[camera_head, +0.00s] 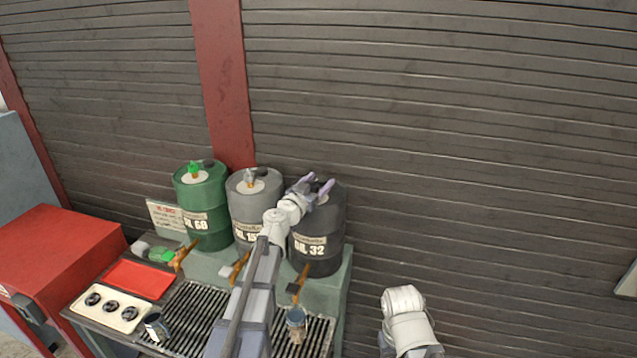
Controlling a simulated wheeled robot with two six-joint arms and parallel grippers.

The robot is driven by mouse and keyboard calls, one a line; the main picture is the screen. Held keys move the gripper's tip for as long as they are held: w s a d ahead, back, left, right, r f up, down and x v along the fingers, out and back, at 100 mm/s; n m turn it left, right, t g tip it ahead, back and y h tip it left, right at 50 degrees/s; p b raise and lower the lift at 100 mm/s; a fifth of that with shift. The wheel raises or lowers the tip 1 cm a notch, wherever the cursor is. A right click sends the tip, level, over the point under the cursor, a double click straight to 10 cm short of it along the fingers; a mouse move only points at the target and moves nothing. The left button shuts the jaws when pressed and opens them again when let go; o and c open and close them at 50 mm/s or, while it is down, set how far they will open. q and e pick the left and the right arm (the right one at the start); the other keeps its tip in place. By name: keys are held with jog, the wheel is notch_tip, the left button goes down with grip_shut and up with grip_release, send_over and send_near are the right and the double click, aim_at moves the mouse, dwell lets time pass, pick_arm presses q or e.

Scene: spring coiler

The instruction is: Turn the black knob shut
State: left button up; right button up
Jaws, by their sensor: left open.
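The black drum (317,255), labelled OIL 32, stands at the right end of a row of three drums. My left gripper (319,184) is at the top of this drum, its two pale purple fingers open and apart. My gripper and wrist cover much of the drum's top, so I cannot make out a black knob there or tell whether the fingers touch one. My right gripper is out of view; only part of my right arm shows at the lower right.
A grey drum (245,207) and a green drum (207,205) with a green knob stand to the left. A white panel (108,326) with three dark dials, a red tray (139,279), slatted grating and cups lie in front. A ribbed dark wall (480,130) stands behind.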

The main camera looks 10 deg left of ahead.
pick_arm(q)
jog(key=shift+s, duration=0.1)
jog(key=shift+c, duration=0.5)
grip_shut()
